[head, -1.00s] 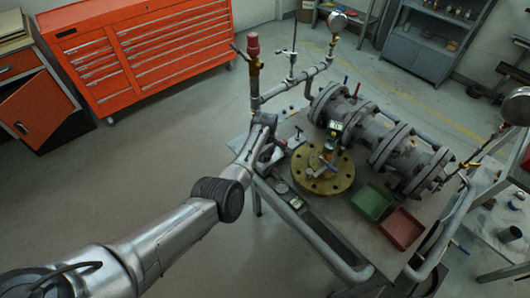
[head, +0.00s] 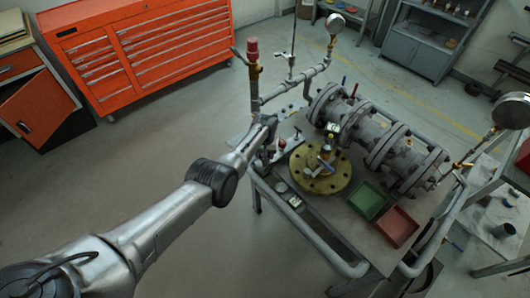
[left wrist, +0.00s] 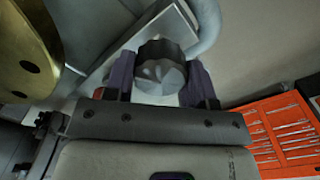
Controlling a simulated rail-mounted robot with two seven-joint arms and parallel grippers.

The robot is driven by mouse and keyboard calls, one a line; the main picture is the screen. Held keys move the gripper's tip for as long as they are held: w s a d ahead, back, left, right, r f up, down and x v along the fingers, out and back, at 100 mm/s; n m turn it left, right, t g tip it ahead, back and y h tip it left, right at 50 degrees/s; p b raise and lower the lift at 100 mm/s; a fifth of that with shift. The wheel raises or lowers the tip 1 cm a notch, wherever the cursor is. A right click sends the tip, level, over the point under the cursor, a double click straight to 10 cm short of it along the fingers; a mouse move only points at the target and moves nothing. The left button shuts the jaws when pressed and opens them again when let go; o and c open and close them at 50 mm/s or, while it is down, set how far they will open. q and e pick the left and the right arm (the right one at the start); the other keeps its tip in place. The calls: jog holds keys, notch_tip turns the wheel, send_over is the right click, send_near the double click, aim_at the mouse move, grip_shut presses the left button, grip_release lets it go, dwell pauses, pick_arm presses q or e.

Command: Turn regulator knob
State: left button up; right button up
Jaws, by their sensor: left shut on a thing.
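The regulator knob (left wrist: 161,66) is dark grey, faceted and rounded in the left wrist view. It sits between the two purple-padded fingers of my left gripper (left wrist: 160,82), which is shut on it. In the head view my left gripper (head: 268,152) is at the back left edge of the work table, beside the brass flange. The knob is hidden or too small to make out there. My right gripper is not in view.
A brass flange (head: 337,180) with a small valve stands close right of my left gripper. Behind it are grey flanged pipes (head: 385,135) and an upright pipe with a red cap (head: 252,47). Green (head: 366,201) and red (head: 397,227) trays lie at right. The floor at left is clear.

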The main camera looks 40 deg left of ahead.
pick_arm(q)
jog(key=m, duration=0.4)
jog(key=shift+m, duration=0.4)
jog(key=m, duration=1.1)
jog(key=shift+d+m, duration=0.1)
jog(key=shift+m, duration=2.1)
jog(key=o, duration=0.9)
jog(key=shift+s, duration=0.1)
jog(key=shift+r, duration=0.1)
